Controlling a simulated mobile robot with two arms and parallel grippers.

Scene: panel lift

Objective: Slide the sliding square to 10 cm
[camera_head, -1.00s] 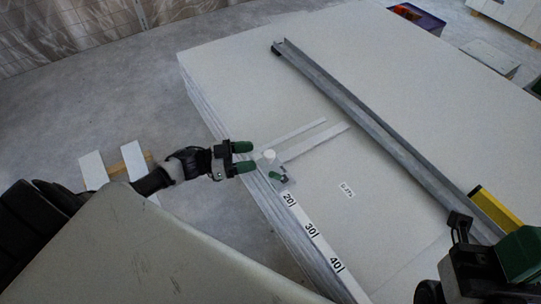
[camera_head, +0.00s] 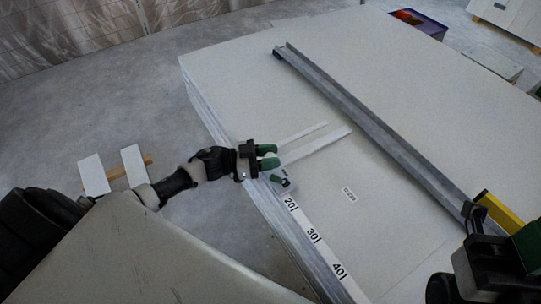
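The sliding square shows as a pale block (camera_head: 289,188) with a small green lever at the near left edge of the board stack. A white ruler strip (camera_head: 325,250) marked 20, 30 and 40 runs from it towards me; I cannot read a 10 mark. Two pale strips (camera_head: 318,145) extend from it across the board. My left gripper (camera_head: 268,157) is over the square's far part, its two green fingers slightly apart. They hide the square's white knob, and whether they grip it is unclear. My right gripper (camera_head: 520,250) is partly in view at the lower right, its fingertips unclear.
A long grey metal rail (camera_head: 370,120) lies diagonally across the white board stack (camera_head: 230,75), with a yellow piece (camera_head: 500,212) near its close end. Two white pieces on a wooden strip (camera_head: 117,172) lie on the floor at left. Open floor lies left of the stack.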

